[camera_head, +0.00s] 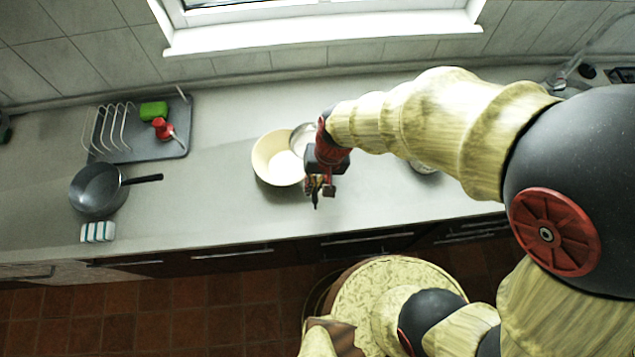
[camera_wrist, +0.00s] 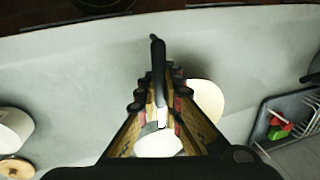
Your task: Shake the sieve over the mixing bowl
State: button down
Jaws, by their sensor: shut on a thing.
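The mixing bowl (camera_head: 264,165) is cream coloured and stands on the counter in the head view. In the wrist view the bowl (camera_wrist: 210,100) shows just right of the fingers. The sieve (camera_head: 301,135) has a pale round basket, partly hidden by my gripper, and overlaps the bowl's upper right rim in the head view. In the wrist view the basket of the sieve (camera_wrist: 158,145) shows low between the fingers. My gripper (camera_head: 318,186) is shut on the sieve's dark handle, which sticks out past the fingertips (camera_wrist: 157,85). I cannot tell the sieve's height above the bowl.
A grey drying tray (camera_head: 178,148) with a wire rack, a green sponge (camera_head: 153,111) and a red brush (camera_head: 163,129) is at left. A dark pan (camera_head: 96,190) and a striped sponge (camera_head: 97,232) lie in front. The counter between pan and bowl is clear.

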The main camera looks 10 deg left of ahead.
jog(key=a+p, duration=0.1)
jog(key=a, duration=0.7)
jog(key=shift+a, duration=0.4)
dwell(1.7)
jog(key=shift+f, duration=0.15)
dwell(0.4)
notch_tip(320, 180, down, 4)
jog(key=b, duration=0.2)
jog(key=shift+b, duration=0.35)
dwell(0.5)
